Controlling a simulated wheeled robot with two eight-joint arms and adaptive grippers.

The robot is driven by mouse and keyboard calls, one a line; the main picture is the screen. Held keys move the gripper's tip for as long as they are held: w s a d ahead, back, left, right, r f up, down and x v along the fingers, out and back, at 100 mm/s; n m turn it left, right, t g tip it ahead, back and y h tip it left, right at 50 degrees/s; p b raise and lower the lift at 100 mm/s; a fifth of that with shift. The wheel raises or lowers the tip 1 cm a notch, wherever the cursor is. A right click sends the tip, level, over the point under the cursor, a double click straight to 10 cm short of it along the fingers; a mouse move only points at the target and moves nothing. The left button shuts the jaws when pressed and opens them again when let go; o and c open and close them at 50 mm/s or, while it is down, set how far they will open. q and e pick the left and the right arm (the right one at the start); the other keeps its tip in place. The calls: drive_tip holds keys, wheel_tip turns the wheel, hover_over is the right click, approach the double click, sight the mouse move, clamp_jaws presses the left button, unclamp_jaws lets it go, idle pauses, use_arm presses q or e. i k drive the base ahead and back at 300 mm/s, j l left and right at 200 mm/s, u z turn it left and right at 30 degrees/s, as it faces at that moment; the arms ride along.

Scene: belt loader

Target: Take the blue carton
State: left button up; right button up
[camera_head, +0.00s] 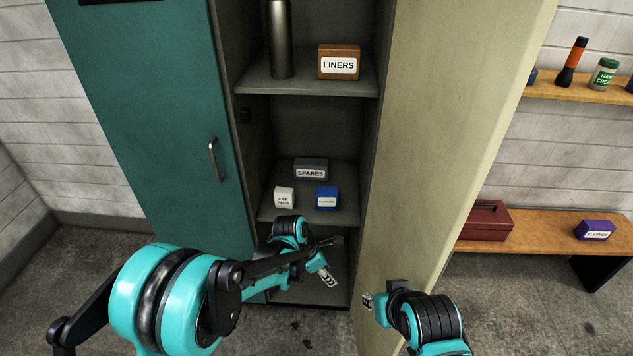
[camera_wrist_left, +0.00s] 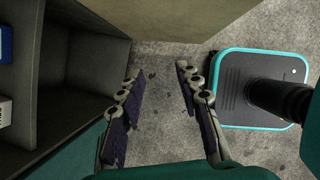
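The blue carton (camera_head: 327,197) with a white label stands on the locker's middle shelf, right of a small white box. In the left wrist view a blue piece (camera_wrist_left: 5,45) shows at the left edge, probably the same carton. My left gripper (camera_head: 328,262) is in front of the locker, below and apart from the carton. The left wrist view shows its fingers (camera_wrist_left: 158,95) spread with only floor between them. My right gripper (camera_head: 372,302) is low by the open door's lower edge; its finger state is unclear.
The white box (camera_head: 284,197) and grey SPARES box (camera_head: 311,169) share the carton's shelf. A LINERS box (camera_head: 339,62) and metal flask (camera_head: 280,40) stand above. The open beige door (camera_head: 440,110) borders the right side. A bench (camera_head: 530,232) with a red toolbox (camera_head: 487,220) stands further right.

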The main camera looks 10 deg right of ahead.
sight(327, 196)
drive_tip(key=i+j+z, duration=0.35)
drive_tip(key=i+j, duration=0.2)
drive_tip(key=i, duration=0.2)
drive_tip(key=i+j+z, duration=0.35)
drive_tip(key=i+j, duration=0.3)
